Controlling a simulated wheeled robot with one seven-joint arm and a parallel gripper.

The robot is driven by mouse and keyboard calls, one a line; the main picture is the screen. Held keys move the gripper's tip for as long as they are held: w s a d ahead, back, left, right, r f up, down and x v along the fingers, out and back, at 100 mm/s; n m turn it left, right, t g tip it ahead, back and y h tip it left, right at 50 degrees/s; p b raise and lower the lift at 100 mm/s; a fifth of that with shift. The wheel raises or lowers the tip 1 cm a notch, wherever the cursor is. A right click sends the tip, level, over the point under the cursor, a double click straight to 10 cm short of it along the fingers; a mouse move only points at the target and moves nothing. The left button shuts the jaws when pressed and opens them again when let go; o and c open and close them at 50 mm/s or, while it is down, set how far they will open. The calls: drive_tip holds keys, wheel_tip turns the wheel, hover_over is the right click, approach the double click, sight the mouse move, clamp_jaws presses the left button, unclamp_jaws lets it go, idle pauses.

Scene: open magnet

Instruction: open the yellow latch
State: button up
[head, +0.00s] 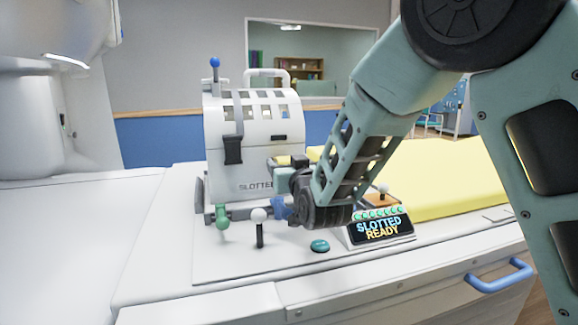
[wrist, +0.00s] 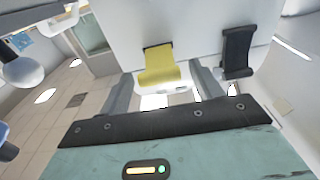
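The yellow latch (wrist: 158,66) shows in the wrist view on the white face of the SLOTTED machine (head: 222,118). It hangs over the lower edge of that face, with a pale piece under its end. My gripper (head: 284,163) is in front of the machine's right side. In the wrist view my gripper (wrist: 162,76) has its two grey fingers spread wide, one on each side of the latch. Nothing is held between them. I cannot tell whether a finger touches the latch.
A black latch (wrist: 237,52) is just right of the right finger; it also shows in the head view (head: 232,150). A green-knobbed lever (head: 222,216), white-knobbed lever (head: 259,228), teal button (head: 320,246) and SLOTTED READY display (head: 380,228) stand around my arm.

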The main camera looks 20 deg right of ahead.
drive_tip(key=shift+s, duration=0.1)
drive_tip(key=s+f+b, duration=0.1)
drive_tip(key=s+b, duration=0.9)
drive_tip(key=s, duration=0.7)
drive_tip(key=shift+f, duration=0.2)
drive_tip(key=shift+s, duration=0.15)
drive_tip(key=shift+c, duration=0.4)
